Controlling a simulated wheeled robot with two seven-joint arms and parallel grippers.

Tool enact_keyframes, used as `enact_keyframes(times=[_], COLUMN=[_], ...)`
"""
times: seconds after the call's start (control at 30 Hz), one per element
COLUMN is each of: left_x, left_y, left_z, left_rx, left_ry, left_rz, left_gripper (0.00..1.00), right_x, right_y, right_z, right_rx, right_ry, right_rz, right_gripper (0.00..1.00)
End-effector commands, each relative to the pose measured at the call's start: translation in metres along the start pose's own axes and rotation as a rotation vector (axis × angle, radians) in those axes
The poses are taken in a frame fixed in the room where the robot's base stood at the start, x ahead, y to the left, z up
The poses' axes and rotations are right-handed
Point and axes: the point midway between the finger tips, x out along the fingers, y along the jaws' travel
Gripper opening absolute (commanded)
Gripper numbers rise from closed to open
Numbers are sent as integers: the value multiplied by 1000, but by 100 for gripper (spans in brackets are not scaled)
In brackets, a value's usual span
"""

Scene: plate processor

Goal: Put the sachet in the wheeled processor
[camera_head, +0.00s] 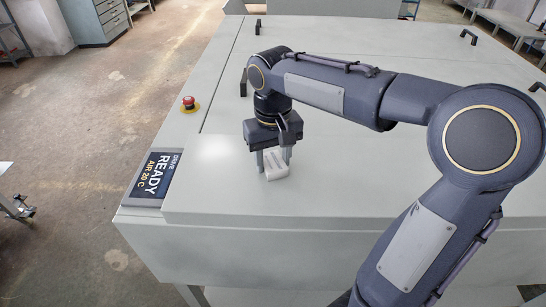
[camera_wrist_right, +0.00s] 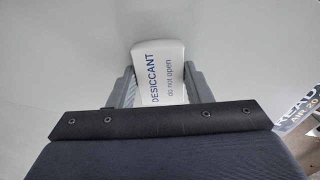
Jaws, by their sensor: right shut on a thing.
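The sachet (camera_head: 275,165) is a small white packet between the fingertips of my right gripper (camera_head: 274,163), above or on the light grey top of the processor (camera_head: 380,190). In the right wrist view the sachet (camera_wrist_right: 160,72) shows the words "DESICCANT do not open". The right gripper's fingers (camera_wrist_right: 160,88) stand on both sides of it, shut on it. I cannot tell whether the sachet touches the top. The processor is a large grey cabinet with flat lid panels and black handles. A display on its left front reads "DRIVE READY AIR 20 C". My left gripper is not in view.
A red button (camera_head: 188,102) on a yellow base sits on the processor's left side. Black handles (camera_head: 243,83) stand up from the top panels. A grey drawer cabinet (camera_head: 95,20) is far off at the upper left. The floor at left is mostly clear.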

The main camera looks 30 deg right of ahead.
Motion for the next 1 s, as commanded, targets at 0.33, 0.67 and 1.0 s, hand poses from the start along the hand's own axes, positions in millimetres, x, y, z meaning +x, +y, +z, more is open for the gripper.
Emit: enact_keyframes(times=[0.33, 0.67, 1.0], left_x=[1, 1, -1], left_y=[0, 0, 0], left_z=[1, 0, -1], left_rx=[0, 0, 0], left_ry=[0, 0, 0], left_rz=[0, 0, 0], left_gripper=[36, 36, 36], right_x=[2, 1, -46], right_y=[0, 0, -1], right_z=[0, 0, -1], right_rx=[0, 0, -1], right_ry=[0, 0, 6], right_rz=[0, 0, -1], right_gripper=[58, 67, 67])
